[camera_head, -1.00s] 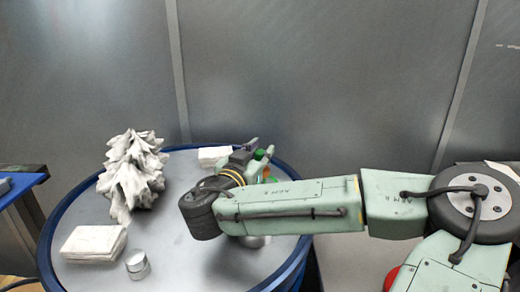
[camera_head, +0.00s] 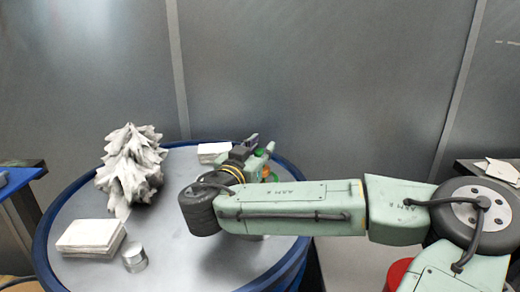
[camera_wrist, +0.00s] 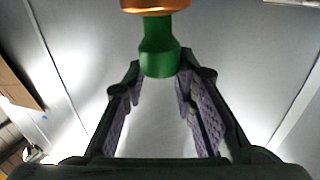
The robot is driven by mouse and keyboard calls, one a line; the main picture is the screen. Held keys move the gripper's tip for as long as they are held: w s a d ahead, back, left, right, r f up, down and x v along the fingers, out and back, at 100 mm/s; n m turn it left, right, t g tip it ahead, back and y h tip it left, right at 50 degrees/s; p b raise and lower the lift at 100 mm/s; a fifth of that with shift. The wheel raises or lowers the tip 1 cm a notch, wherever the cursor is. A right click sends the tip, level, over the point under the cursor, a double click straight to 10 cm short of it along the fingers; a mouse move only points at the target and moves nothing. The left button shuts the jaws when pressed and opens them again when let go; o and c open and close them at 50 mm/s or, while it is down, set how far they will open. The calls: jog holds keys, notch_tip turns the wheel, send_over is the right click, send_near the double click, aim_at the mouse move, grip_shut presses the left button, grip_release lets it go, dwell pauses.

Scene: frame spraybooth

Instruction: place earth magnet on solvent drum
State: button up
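The solvent drum (camera_head: 178,246) has a grey top and a blue rim. A piece with a green stem (camera_wrist: 160,55) and a copper-orange part (camera_wrist: 155,4) seems to be the earth magnet. In the head view its green (camera_head: 259,153) and orange parts show just beyond my wrist, over the far right of the drum. My gripper (camera_wrist: 160,70) has its two fingers apart, with the green end between or just beyond the fingertips. Narrow gaps seem to show on both sides of it. My arm hides its lower end, so I cannot tell whether it touches the drum.
On the drum stand a white spiky tree-like object (camera_head: 132,172), a white stack (camera_head: 91,238), a small silver cylinder (camera_head: 135,258) and a white box (camera_head: 213,152) at the back. A grey wall (camera_head: 310,80) rises behind. The drum's middle is mostly clear.

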jog(key=o, duration=0.4)
jog(key=shift+f, duration=0.7)
jog(key=shift+r, duration=0.1)
jog(key=r+p, duration=0.1)
jog(key=p, duration=0.2)
jog(key=shift+r, duration=0.4)
jog(key=shift+s+a+f+y+b, duration=0.3)
jog(key=shift+s+a+f+b, duration=0.15)
jog(key=shift+s+f+b, duration=0.5)
jog(key=b+v, duration=0.1)
jog(key=v, duration=0.1)
jog(key=r+b+v, duration=0.1)
jog(key=v, duration=0.2)
jog(key=b+v, duration=0.1)
jog(key=v, duration=0.2)
jog(key=shift+r+b, duration=0.2)
jog(key=shift+b, duration=0.2)
jog(key=shift+b+v, duration=0.5)
jog(key=shift+v, duration=0.35)
jog(key=shift+a+r, duration=0.1)
jog(key=shift+r, duration=0.05)
